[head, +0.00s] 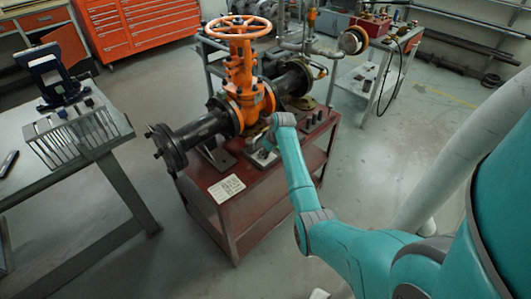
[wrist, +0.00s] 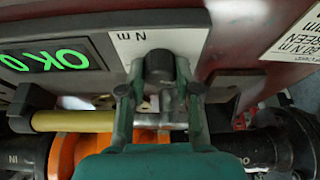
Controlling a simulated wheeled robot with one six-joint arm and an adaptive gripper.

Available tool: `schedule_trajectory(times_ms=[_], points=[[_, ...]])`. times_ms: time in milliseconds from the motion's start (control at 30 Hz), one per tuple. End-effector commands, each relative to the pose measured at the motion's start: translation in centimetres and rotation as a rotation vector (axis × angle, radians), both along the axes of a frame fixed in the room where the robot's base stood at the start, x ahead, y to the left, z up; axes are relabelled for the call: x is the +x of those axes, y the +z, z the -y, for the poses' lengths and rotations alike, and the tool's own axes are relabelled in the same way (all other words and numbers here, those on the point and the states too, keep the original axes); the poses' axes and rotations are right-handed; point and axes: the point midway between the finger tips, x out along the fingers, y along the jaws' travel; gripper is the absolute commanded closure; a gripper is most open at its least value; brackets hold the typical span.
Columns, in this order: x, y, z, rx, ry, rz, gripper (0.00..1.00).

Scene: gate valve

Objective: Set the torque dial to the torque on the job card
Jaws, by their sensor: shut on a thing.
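My gripper (wrist: 159,90) is shut on the dark torque dial (wrist: 160,66) in the wrist view, one green finger on each side. The dial stands on a white scale plate (wrist: 125,45) marked "N m"; its pointer setting cannot be read. Left of it a display (wrist: 55,57) glows green, with characters that look like "OK" and a 0. The job card (wrist: 292,32) is partly cut off at the upper right; "N m" and "GREEN" show, but the number is unclear. In the head view, the white card (head: 227,188) lies on the red cart's front, and my gripper (head: 264,149) is over the cart.
The orange gate valve (head: 245,95) with its handwheel (head: 238,27) and black pipe stands on the red cart (head: 255,205), close beside my gripper. A yellow-handled bar (wrist: 75,121) lies near the fingers. A workbench (head: 50,170) stands left. Floor shows between bench and cart.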

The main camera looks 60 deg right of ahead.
Motion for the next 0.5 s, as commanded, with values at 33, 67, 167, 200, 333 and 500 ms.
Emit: schedule_trajectory(times_ms=[33, 67, 167, 200, 333, 500], points=[[-0.03, -0.06, -0.03, 0.001, 0.004, -0.001, 1.0], [-0.02, -0.07, -0.03, 0.001, 0.005, -0.001, 1.0], [-0.02, -0.07, -0.04, 0.002, 0.006, -0.001, 1.0], [-0.03, -0.07, -0.04, 0.002, 0.006, -0.001, 1.0], [-0.03, -0.07, -0.04, 0.001, 0.006, -0.001, 1.0], [-0.03, -0.07, -0.03, 0.001, 0.005, -0.001, 0.43]])
